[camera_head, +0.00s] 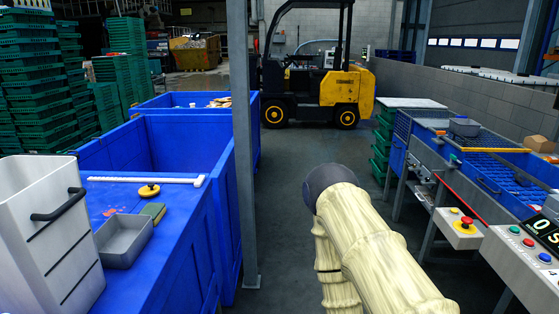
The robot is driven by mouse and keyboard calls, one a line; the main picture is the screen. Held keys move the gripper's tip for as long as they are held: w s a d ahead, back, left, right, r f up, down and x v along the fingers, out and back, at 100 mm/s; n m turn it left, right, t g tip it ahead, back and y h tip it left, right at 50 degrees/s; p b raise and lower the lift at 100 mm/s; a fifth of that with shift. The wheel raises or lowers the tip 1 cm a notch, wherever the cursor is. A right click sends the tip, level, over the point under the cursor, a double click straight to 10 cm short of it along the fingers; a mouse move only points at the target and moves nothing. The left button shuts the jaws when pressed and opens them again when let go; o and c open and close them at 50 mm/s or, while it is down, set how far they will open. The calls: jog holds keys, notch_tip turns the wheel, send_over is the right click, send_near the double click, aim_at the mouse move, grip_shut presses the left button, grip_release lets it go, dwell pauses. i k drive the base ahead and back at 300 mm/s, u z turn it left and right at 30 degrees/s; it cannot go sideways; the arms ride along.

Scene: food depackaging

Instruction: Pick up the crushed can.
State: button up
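I cannot make out a crushed can in this view. My arm (375,255), in a cream ribbed cover with a dark rounded cap, rises from the bottom centre-right over the floor. My gripper and its fingertips do not show, so what it may hold is hidden.
Blue bins (215,220) stand at left, with a white crate (45,225), a grey tray (122,243) and a yellow round item (149,190). At right are a blue sorting line (490,172) and a control box (457,229). A forklift (330,85) stands behind the clear central floor.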

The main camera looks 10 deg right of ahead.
aim_at(519, 177)
jog(key=z, duration=0.3)
jog(key=i, duration=1.6)
jog(key=z, duration=1.45)
jog(key=i, duration=1.25)
jog(key=z, duration=0.5)
jog(key=k, duration=1)
jog(key=u, duration=1.45)
jog(key=i, duration=1.4)
jog(key=z, duration=1.05)
jog(key=i, duration=0.95)
jog(key=z, duration=0.8)
